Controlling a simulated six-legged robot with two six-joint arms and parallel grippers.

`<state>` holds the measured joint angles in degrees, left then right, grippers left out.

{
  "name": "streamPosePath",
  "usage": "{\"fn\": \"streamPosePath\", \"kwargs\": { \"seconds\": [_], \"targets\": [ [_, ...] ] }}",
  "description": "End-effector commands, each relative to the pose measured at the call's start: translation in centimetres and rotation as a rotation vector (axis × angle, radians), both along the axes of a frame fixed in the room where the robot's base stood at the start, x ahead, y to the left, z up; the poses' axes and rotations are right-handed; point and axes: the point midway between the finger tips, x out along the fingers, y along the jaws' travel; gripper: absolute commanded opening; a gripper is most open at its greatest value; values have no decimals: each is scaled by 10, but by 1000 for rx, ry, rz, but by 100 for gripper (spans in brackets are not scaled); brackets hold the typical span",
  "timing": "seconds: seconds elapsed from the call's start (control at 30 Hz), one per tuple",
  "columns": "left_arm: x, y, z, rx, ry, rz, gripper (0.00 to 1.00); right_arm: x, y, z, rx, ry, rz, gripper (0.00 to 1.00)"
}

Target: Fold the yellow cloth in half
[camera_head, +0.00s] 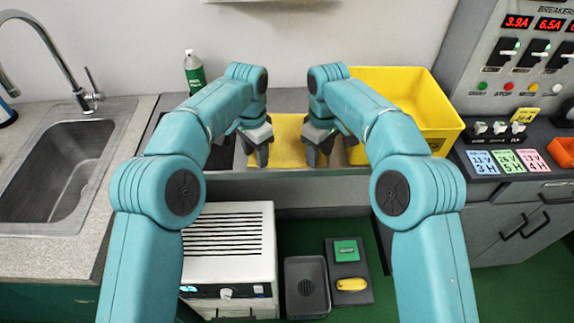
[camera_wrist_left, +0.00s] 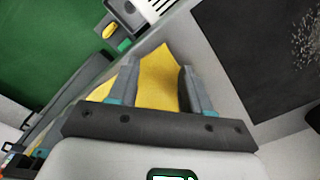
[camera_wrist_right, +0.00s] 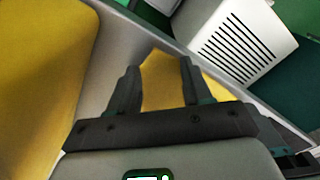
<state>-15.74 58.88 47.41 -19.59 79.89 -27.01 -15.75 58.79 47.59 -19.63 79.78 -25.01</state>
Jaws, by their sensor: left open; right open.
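The yellow cloth (camera_head: 288,150) lies flat on the grey worktop between my two grippers in the head view. My left gripper (camera_head: 260,160) is open above the cloth's left side. In the left wrist view, the cloth (camera_wrist_left: 158,82) shows between the open fingers (camera_wrist_left: 158,75). My right gripper (camera_head: 316,158) is open above the cloth's right side. In the right wrist view, the cloth (camera_wrist_right: 163,85) shows between the open fingers (camera_wrist_right: 160,68). Neither gripper visibly holds the cloth. Parts of it are hidden by my grippers, and I cannot tell whether the fingertips touch it.
A yellow bin (camera_head: 405,100) stands close to the right of my right gripper. A dark mat (camera_wrist_left: 275,60) lies left of the cloth. A green bottle (camera_head: 194,75) stands behind. A sink (camera_head: 50,180) is at left. A white vented box (camera_head: 228,240) stands below the worktop's front edge.

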Motion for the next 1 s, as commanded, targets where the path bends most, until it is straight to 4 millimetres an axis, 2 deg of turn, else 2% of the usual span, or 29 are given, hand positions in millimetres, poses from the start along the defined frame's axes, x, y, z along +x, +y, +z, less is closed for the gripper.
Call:
{"fn": "streamPosePath", "kwargs": {
  "seconds": [0.17, 0.47, 1.0],
  "targets": [
    [0, 0, -2, 1, 2, 0, 49, -1, 0, -2, -1, 4, 1, 49],
    [-1, 0, -3, 2, 4, 0, 0, -1, 0, -2, -1, 4, 1, 0],
    [-1, 2, 1, 4, 5, 1, 0, 0, -1, 1, -4, 4, -1, 0]
  ]
}}
